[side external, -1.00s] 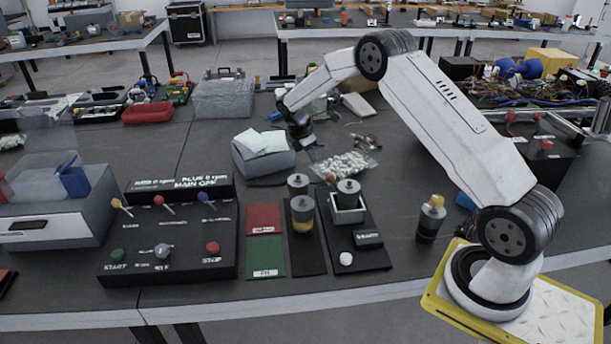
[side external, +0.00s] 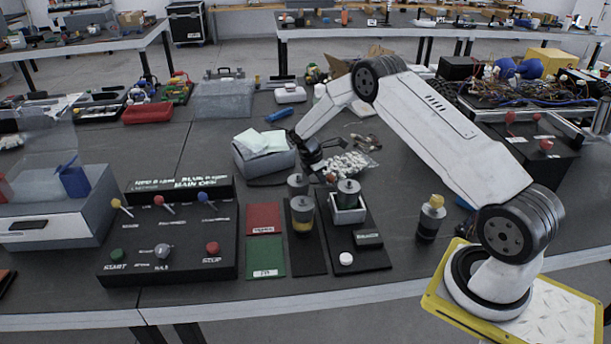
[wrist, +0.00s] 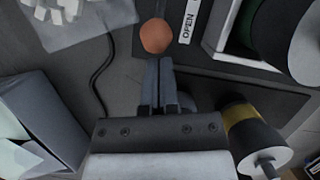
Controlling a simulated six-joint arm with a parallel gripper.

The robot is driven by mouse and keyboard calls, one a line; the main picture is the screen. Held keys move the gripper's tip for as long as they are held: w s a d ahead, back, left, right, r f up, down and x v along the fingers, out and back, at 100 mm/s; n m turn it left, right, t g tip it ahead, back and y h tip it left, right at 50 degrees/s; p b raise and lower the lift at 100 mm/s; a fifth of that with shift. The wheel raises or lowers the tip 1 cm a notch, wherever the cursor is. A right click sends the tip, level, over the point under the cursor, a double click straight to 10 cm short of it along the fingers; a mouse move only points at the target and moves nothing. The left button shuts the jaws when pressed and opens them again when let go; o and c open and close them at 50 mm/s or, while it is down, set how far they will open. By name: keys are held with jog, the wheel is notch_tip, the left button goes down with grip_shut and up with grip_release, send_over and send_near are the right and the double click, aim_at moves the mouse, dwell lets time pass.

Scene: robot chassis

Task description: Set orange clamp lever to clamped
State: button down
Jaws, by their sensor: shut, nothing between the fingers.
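The orange clamp lever shows in the wrist view as a round orange knob (wrist: 156,36) on a stem, beside a white OPEN label (wrist: 189,22). In the side view the small orange knob (side external: 331,177) is partly hidden beside the green-banded grey cylinder (side external: 348,192) in its white holder (side external: 347,213). My gripper (wrist: 158,62) is shut and empty, its fingertips just short of the knob in the wrist picture. Whether they touch it I cannot tell. In the side view my gripper (side external: 326,166) is low behind the holder, close to the knob.
A yellow-banded cylinder (wrist: 249,130) stands close to the right of my fingers; it also shows in the side view (side external: 302,213). A grey box with papers (side external: 263,158) is at the left. A bag of white pieces (side external: 350,164) lies behind. A dark cable (wrist: 101,65) lies nearby.

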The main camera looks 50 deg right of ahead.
aim_at(335, 181)
jog(key=shift+s+d+r+t+y, duration=0.45)
jog(key=shift+d+r+t+y, duration=0.05)
jog(key=shift+t+y, duration=0.1)
dwell(1.0)
jog(key=shift+s+d+r, duration=0.1)
jog(key=shift+s+d, duration=0.05)
jog(key=shift+s, duration=0.05)
jog(key=shift+s+d+r+t+y, duration=0.25)
jog(key=shift+s+d+t+y, duration=0.25)
jog(key=shift+t+y, duration=0.25)
jog(key=shift+s+d+r+t+y, duration=0.25)
jog(key=shift+s+d+t+y, duration=0.25)
jog(key=shift+t+y, duration=0.25)
jog(key=shift+s+d, duration=0.35)
jog(key=shift+s, duration=0.05)
jog(key=shift+r, duration=0.2)
jog(key=shift+r, duration=0.65)
